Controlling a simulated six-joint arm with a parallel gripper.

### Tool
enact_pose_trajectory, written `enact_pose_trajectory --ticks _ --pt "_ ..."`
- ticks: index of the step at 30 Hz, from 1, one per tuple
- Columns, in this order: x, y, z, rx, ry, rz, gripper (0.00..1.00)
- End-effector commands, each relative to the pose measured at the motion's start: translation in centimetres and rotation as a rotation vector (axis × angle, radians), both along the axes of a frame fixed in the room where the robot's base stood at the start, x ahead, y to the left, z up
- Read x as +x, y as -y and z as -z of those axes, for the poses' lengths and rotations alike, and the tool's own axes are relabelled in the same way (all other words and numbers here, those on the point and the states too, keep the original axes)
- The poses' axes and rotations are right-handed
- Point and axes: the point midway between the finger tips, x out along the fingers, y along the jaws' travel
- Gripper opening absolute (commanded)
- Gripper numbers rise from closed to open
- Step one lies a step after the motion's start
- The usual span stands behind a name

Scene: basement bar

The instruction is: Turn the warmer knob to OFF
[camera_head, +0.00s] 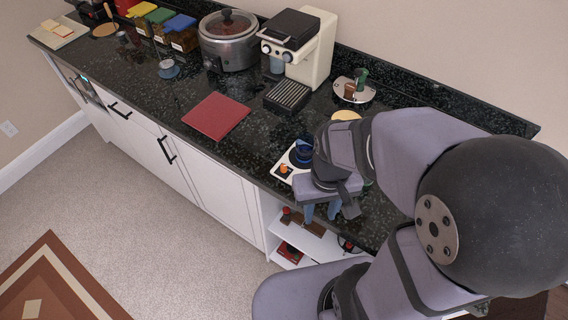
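A small white warmer (278,172) sits near the front edge of the black counter, partly hidden by my arm. Its orange knob (285,169) is on the near left part of its top. Which way the knob points is too small to tell. A blue cup (303,149) stands on the warmer's dark plate. My gripper (321,213) points down, just right of and nearer than the knob, and is apart from it in the picture. Its two bluish fingers are spread with nothing seen between them.
A red mat (216,115) lies left of the warmer. A dark drip grate (288,96), a cream coffee machine (311,50) and a slow cooker (229,40) stand behind. An open shelf (277,246) with small items is below the counter.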

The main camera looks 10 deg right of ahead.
Motion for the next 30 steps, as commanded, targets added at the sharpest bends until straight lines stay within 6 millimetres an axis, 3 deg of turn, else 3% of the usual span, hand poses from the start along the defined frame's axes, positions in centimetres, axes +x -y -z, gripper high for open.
enact_pose_trajectory --ticks 8,11,14,19,24,27,30 --pt "-1.4 -0.9 1.9 -0.002 -0.083 -0.043 0.34" --pt "-0.7 -1.4 2.8 -0.004 -0.116 -0.066 0.34" --pt "2.5 -2.3 3.3 -0.005 -0.110 -0.093 0.34" --pt "10.1 -4.0 2.8 -0.006 -0.061 -0.057 0.34" --pt "17.1 -5.1 -0.6 0.005 0.020 0.202 0.34" --pt "19.0 -5.3 -2.8 0.017 0.050 0.379 0.34" --pt "18.9 -5.3 -3.4 0.016 0.037 0.528 0.34"
